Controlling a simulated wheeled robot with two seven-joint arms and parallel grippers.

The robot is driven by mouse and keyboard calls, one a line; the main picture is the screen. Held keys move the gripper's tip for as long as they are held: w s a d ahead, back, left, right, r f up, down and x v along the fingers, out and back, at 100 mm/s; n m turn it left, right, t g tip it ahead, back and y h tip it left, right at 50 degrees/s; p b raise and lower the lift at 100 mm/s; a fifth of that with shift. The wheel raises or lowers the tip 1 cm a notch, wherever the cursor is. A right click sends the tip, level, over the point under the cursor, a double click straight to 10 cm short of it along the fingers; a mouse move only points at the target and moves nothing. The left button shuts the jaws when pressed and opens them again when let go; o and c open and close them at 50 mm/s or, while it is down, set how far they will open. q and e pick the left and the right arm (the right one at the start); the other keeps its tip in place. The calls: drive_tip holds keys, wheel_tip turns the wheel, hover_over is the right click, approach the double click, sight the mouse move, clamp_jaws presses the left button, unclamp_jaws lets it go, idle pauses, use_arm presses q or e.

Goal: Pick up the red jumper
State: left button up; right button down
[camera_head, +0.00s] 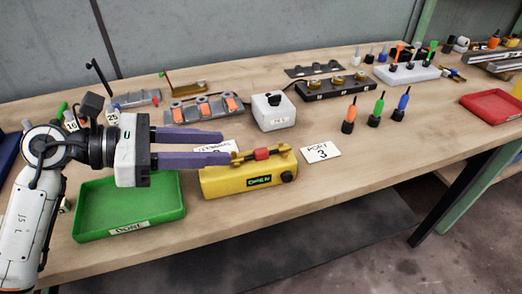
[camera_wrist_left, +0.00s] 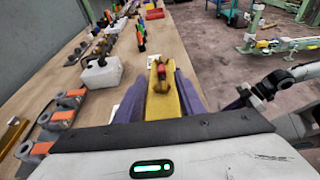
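The red jumper (camera_head: 262,153) lies across the top of a yellow box (camera_head: 228,182) marked OPEN. It also shows in the left wrist view (camera_wrist_left: 161,72), ahead and between the purple fingers. My left gripper (camera_head: 226,147) is open and empty, its two fingers pointing right. Its tips are by the left end of the yellow box, apart from the red jumper. In the left wrist view a white and dark arm with a purple finger (camera_wrist_left: 236,102), seemingly my right one, shows at the right edge. Its grip cannot be made out.
A green tray (camera_head: 130,232) marked DONE stands below my left gripper. A white box with a black knob (camera_head: 273,113) is behind the yellow box. A PORT 3 card (camera_head: 320,152) lies to its right. Orange, green and blue drivers (camera_head: 375,112) stand farther right. The right front table is clear.

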sight(257, 151)
use_arm(q)
drive_tip(key=x, duration=0.2)
drive_tip(key=shift+d, duration=0.35)
drive_tip(key=shift+f+p+x, duration=0.15)
drive_tip(key=shift+p+x, duration=0.15)
drive_tip(key=shift+x, duration=1.15)
drive_tip(key=shift+f+p+x, duration=0.15)
drive_tip(key=shift+p+x, duration=0.15)
drive_tip(key=shift+x, duration=1.2)
drive_tip(key=shift+a, duration=0.15)
clamp_jaws()
